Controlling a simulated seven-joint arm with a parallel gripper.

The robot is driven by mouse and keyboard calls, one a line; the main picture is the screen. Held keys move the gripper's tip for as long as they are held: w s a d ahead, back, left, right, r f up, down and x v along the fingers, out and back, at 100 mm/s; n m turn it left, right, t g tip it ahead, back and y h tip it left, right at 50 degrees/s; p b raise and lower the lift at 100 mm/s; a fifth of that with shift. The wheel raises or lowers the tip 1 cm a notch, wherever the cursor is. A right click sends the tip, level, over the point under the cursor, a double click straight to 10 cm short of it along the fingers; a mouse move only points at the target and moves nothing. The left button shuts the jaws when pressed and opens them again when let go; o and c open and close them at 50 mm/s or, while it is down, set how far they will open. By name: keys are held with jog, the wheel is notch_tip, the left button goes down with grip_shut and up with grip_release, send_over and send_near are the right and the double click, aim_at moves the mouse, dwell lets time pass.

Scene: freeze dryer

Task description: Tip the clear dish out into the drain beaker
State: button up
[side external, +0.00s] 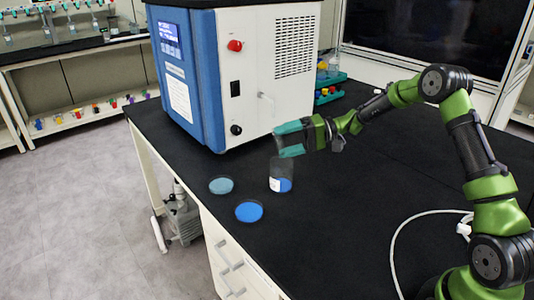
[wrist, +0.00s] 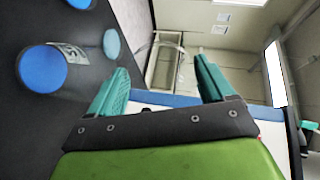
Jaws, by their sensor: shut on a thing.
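My gripper (side external: 290,138) is just above the drain beaker (side external: 282,175), with its teal fingers pointing left. The fingers also show in the wrist view (wrist: 160,88), apart, with the faint outline of the clear dish (wrist: 165,65) between them. The dish is hard to make out in the side view, and I cannot tell its exact tilt or whether anything is in it. The beaker is clear and upright, with a white label and blue contents low inside. It also shows at the left of the wrist view (wrist: 42,68).
A pale blue dish (side external: 221,185) and a bright blue dish (side external: 249,211) lie on the black bench left of the beaker, near its front edge. The blue and white freeze dryer (side external: 240,75) stands behind. The bench right of the beaker is clear up to a white cable (side external: 405,230).

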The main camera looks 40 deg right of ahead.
jog(key=shift+s+d+t+y+b, duration=0.15)
jog(key=shift+t+y+b, duration=0.1)
jog(key=shift+y+b, duration=0.2)
jog(key=shift+d+t+y+b, duration=0.15)
jog(key=shift+t+y+b, duration=0.15)
jog(key=shift+y, duration=0.25)
dwell(1.8)
jog(key=shift+s+d+r+y+b, duration=0.1)
jog(key=shift+r+y+b, duration=0.2)
jog(key=shift+b, duration=0.2)
dwell(0.6)
